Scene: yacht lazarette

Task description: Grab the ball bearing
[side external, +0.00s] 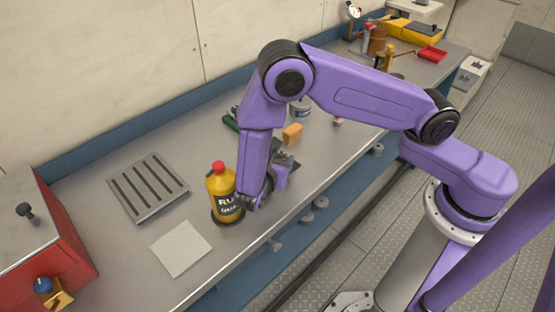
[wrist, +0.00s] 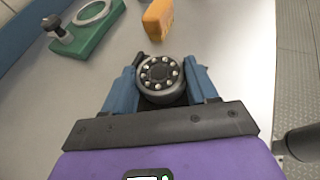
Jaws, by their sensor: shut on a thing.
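The ball bearing (wrist: 160,78) is a dark grey ring with several shiny balls around its face. In the wrist view it sits between the two blue fingers of my gripper (wrist: 162,86), which are shut on it from the left and right. In the side view my gripper (side external: 283,170) is low over the workbench (side external: 150,272), behind the yellow bottle. The bearing cannot be made out clearly there, and I cannot tell whether it touches the bench.
A yellow bottle with a red cap (side external: 224,190) stands close to my gripper. An orange block (side external: 292,134) and a green tool with a metal ring (wrist: 88,30) lie beyond it. A slotted metal plate (side external: 148,187) and a pale square (side external: 181,248) lie on the left.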

